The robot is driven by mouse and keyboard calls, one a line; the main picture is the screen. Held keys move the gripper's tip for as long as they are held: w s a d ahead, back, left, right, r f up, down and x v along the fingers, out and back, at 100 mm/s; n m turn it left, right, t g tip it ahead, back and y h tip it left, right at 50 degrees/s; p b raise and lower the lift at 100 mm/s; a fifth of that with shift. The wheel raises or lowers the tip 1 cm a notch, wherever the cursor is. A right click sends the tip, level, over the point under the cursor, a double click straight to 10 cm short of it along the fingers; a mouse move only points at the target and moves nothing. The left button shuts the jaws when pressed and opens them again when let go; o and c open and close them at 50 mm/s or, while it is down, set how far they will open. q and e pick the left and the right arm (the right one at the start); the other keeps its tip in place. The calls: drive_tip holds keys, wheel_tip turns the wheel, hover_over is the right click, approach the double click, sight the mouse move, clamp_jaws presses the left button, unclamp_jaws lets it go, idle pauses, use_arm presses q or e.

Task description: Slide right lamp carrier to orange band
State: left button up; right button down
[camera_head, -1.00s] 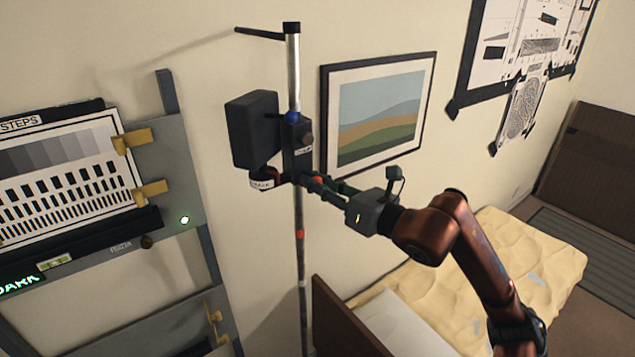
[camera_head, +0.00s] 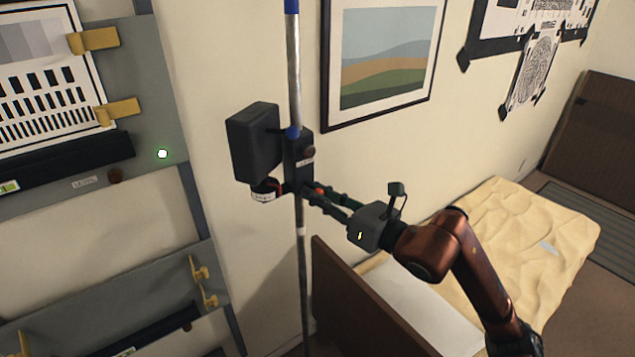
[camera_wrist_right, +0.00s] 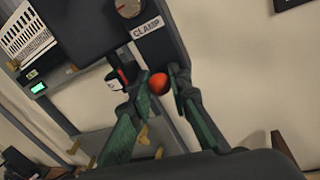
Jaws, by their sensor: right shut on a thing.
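The right lamp carrier (camera_head: 299,162) is a dark block on an upright silver pole (camera_head: 294,70), with a black lamp box (camera_head: 254,143) on its left. A blue part shows at its top edge, and a round knob is on its face. In the right wrist view the carrier (camera_wrist_right: 160,45) bears a "CLAMP" label and the knob. My right gripper (camera_head: 318,196) is shut on the carrier's handle, around its orange-red ball (camera_wrist_right: 158,84). No orange band shows on the bare pole; the carrier covers the stretch above the white band (camera_head: 300,231). My left gripper is not in view.
A grey rack (camera_head: 160,90) with a test chart and yellow clips stands at left. A framed picture (camera_head: 385,60) hangs behind the pole. A brown headboard (camera_head: 355,300) and bed (camera_head: 520,235) are at lower right. The pole is bare below the carrier.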

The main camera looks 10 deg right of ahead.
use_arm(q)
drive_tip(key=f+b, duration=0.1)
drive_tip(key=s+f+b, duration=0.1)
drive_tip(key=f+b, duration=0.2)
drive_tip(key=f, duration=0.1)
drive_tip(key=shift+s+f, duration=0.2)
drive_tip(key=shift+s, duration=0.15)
use_arm(e)
wheel_tip(320, 180, down, 9)
drive_tip(key=shift+r, duration=0.2)
drive_tip(key=c, duration=1.8)
unclamp_jaws()
drive_tip(key=v, duration=1.2)
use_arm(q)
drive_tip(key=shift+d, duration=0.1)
